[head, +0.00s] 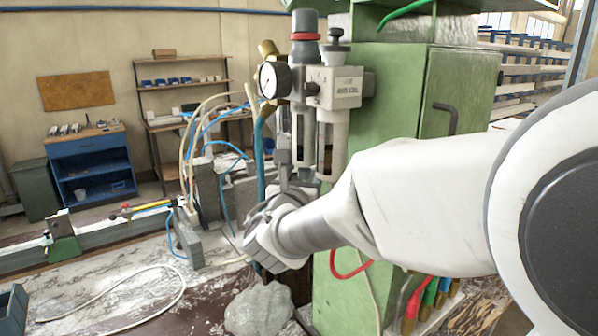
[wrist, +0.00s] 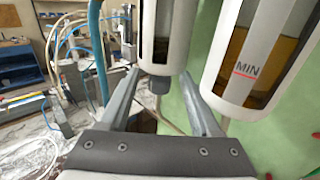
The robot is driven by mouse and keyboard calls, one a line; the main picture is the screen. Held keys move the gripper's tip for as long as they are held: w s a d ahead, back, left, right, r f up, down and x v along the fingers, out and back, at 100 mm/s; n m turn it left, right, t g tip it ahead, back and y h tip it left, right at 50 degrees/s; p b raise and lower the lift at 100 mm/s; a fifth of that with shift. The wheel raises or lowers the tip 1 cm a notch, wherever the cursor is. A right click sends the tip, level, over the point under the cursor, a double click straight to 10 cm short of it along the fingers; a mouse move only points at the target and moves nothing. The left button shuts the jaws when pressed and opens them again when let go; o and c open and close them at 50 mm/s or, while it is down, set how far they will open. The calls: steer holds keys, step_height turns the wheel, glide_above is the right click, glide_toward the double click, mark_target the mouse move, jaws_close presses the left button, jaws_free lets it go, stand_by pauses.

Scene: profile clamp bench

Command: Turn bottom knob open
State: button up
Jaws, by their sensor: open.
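An air filter unit (head: 335,90) with a round gauge (head: 274,79) and two hanging bowls is mounted by the green cabinet. The left bowl (wrist: 163,35) fills the top middle of the wrist view. A small dark bottom knob (wrist: 158,86) shows beneath it, between my fingers. The right bowl (wrist: 262,50) holds amber liquid and carries a MIN mark. My gripper (wrist: 160,88) is open, its two fingers reaching up on either side of the knob, with no clear contact. In the head view my gripper (head: 290,178) is below the bowls, and the knob is hidden.
The green cabinet (head: 392,125) stands close on the right. Blue and white hoses (head: 190,135) and a grey block (head: 188,238) are to the left. A pale lump (head: 260,308) lies on the dusty bench below. The right bowl is close to my right finger.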

jaws_close()
steer(key=shift+a+h, duration=0.1)
steer(key=shift+h, duration=0.2)
steer(key=m+h, duration=0.1)
steer(key=m+g+h, duration=0.1)
steer(key=h, duration=0.1)
steer(key=m+g+h+b, duration=0.1)
steer(key=h, duration=0.1)
steer(key=shift+w+a+f+m, duration=0.1)
steer(key=shift+a+m, duration=0.2)
steer(key=shift+m, duration=0.1)
steer(key=m+g+h, duration=0.1)
steer(key=m+g+h+p, duration=0.1)
steer(key=m+g+h, duration=0.1)
steer(key=m+g+h+p, duration=0.1)
steer(key=h, duration=0.1)
steer(key=shift+w+a+r+m+g, duration=0.25)
steer(key=shift+m+g, duration=0.05)
steer(key=shift+g, duration=0.1)
steer(key=shift+w+f+m+g+h+p, duration=0.15)
steer(key=shift+m+g+h+p, duration=0.35)
steer(key=shift+m+g, duration=0.9)
steer(key=shift+w+r+m+g+h+p, duration=0.15)
steer(key=shift+m+g+h, duration=0.7)
steer(key=shift+g, duration=1)
steer(key=shift+w+f+m+g+h+p, duration=0.1)
steer(key=shift+m+g+h+p, duration=0.4)
steer(key=shift+m+g, duration=1.15)
steer(key=shift+g, duration=0.8)
